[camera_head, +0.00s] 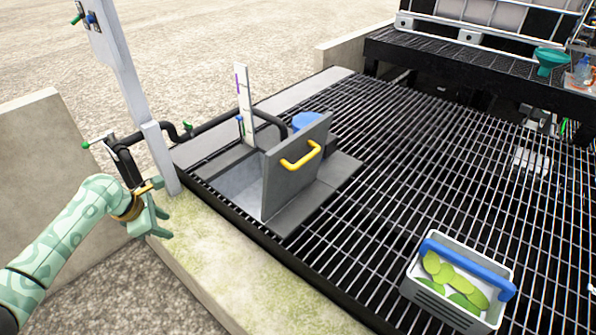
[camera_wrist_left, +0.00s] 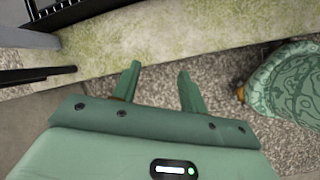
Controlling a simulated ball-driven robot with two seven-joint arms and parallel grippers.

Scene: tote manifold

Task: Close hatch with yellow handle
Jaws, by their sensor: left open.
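A grey hatch lid (camera_head: 291,172) with a yellow handle (camera_head: 301,155) stands upright, open, in the black floor grating. Its handle is on the face turned to the right. The hatch opening (camera_head: 245,183) lies to its left, partly hidden by the lid. My left gripper (camera_head: 162,226) is open and empty, to the left of the hatch over the mossy concrete curb, well apart from the handle. In the left wrist view its two fingers (camera_wrist_left: 157,80) are spread, with curb and gravel beyond. My right gripper is not in view.
A post (camera_head: 120,75) and black pipes (camera_head: 205,122) stand close to my left gripper. A grey crate with a blue handle (camera_head: 445,311) sits on the grating (camera_head: 400,170) at lower right. The grating between the hatch and crate is clear.

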